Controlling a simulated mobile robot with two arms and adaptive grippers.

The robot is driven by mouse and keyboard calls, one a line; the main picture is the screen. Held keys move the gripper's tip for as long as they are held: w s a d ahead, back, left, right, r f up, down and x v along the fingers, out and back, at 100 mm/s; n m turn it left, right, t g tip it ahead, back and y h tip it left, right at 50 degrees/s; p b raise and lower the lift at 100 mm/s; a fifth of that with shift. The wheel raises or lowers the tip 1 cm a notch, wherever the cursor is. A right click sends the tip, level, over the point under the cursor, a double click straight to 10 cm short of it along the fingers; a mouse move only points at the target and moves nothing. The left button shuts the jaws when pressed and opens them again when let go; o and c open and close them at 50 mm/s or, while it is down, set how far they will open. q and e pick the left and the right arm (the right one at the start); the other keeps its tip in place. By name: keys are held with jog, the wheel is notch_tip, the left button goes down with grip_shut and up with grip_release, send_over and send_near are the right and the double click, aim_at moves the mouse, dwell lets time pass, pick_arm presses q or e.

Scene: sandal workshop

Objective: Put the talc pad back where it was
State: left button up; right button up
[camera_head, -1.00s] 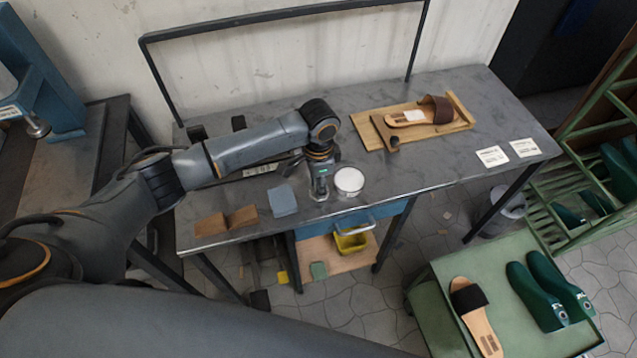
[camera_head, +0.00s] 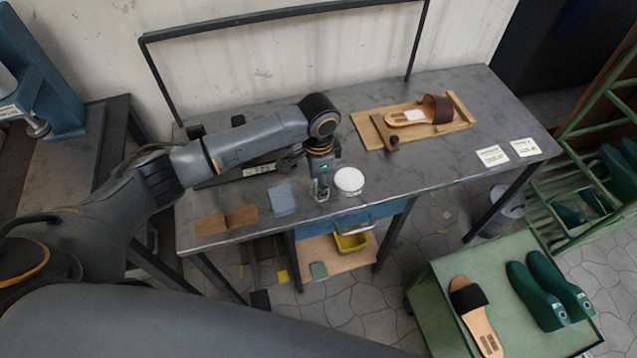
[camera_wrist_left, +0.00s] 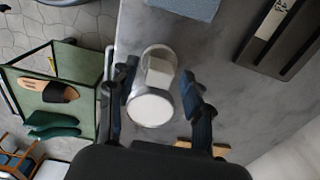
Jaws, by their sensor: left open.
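A white round disc or dish (camera_head: 349,181) lies near the bench's front edge; it also shows in the left wrist view (camera_wrist_left: 150,108). Beside it, a pale block-like piece (camera_wrist_left: 158,72), which looks like the talc pad, shows with a clear round rim around it. I cannot tell whether it rests inside a clear dish. My left gripper (camera_head: 321,192) points down over this spot, just left of the white disc. In the left wrist view its open fingers (camera_wrist_left: 160,80) lie on either side of the pale piece, with no visible grip. My right gripper is not in view.
A dark tray (camera_wrist_left: 275,40) lies behind. A wooden board (camera_head: 372,135) with a sandal (camera_head: 425,112) stands to the right. Bare bench top (camera_head: 440,160) lies right of the disc.

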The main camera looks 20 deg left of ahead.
pick_arm(q)
notch_tip(320, 180, up, 10)
jog(key=shift+r, duration=0.25)
dwell(0.5)
jog(key=s+d+f+n+t+h, duration=0.1)
jog(key=s+d+f+h, duration=0.1)
jog(key=s+d+f, duration=0.3)
jog(key=s+d+f+n+t+h, duration=0.1)
jog(key=s+d+f+n, duration=0.15)
jog(key=s, duration=0.55)
jog(key=s+a+f+n+t+y, duration=0.25)
jog(key=s+a+n, duration=0.35)
jog(key=s+a, duration=0.65)
notch_tip(320, 180, down, 26)
jog(key=s+g, duration=0.1)
jog(key=g, duration=0.1)
jog(key=s+a+f, duration=0.1)
jog(key=s+f, duration=0.6)
jog(key=s, duration=0.1)
jog(key=s+a+f+g, duration=0.1)
jog(key=s+a+f, duration=0.1)
jog(key=s+f, duration=0.6)
jog(key=shift+s+a+f+m, duration=0.25)
jog(key=shift+s+m, duration=0.1)
jog(key=shift+s, duration=0.05)
